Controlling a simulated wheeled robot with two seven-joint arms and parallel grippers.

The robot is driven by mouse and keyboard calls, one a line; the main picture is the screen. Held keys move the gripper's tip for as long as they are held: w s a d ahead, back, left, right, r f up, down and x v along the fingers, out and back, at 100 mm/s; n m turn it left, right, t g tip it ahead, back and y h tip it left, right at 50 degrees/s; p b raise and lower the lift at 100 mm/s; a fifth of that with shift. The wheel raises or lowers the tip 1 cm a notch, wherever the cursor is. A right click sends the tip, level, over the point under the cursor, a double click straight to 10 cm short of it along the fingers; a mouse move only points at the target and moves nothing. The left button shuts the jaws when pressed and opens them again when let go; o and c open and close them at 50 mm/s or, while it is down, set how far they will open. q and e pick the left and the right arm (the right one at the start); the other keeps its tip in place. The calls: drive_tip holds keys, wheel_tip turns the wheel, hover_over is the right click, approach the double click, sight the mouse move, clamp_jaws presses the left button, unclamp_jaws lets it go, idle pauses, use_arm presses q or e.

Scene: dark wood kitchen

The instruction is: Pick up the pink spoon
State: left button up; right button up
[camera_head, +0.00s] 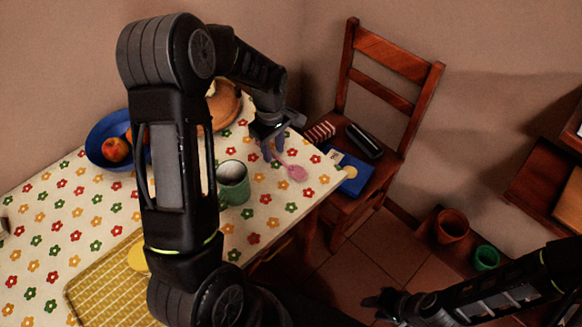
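The pink spoon (297,173) lies on the flowered tablecloth near the table's right corner, its bowl toward the right edge. Its handle runs up and left under my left gripper (272,152). My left gripper points down at the handle end, with its fingers around or just above it. The fingers are small and dark here, so I cannot tell whether they are closed on the handle. My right gripper (375,304) is low on the right, away from the table, over the floor. Its finger opening is too dark to make out.
A green mug (233,184) stands left of the spoon. A blue bowl (97,152) with fruit and a round wooden board (226,107) are farther back. A yellow woven mat (105,290) lies in front. A wooden chair (395,62) beside the table holds a blue book (352,178) and a dark case (363,141).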

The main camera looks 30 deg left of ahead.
sight(274, 155)
use_arm(q)
clamp_jaws()
drive_tip(key=shift+r, duration=0.15)
idle(0.5)
wheel_tip(274, 155, up, 10)
drive_tip(key=shift+b, duration=0.4)
idle(0.5)
drive_tip(key=w+d+m, duration=0.2)
drive_tip(key=d+m, duration=0.5)
drive_tip(key=w+d+m, duration=0.2)
drive_tip(key=d+m, duration=0.6)
drive_tip(key=shift+w, duration=0.3)
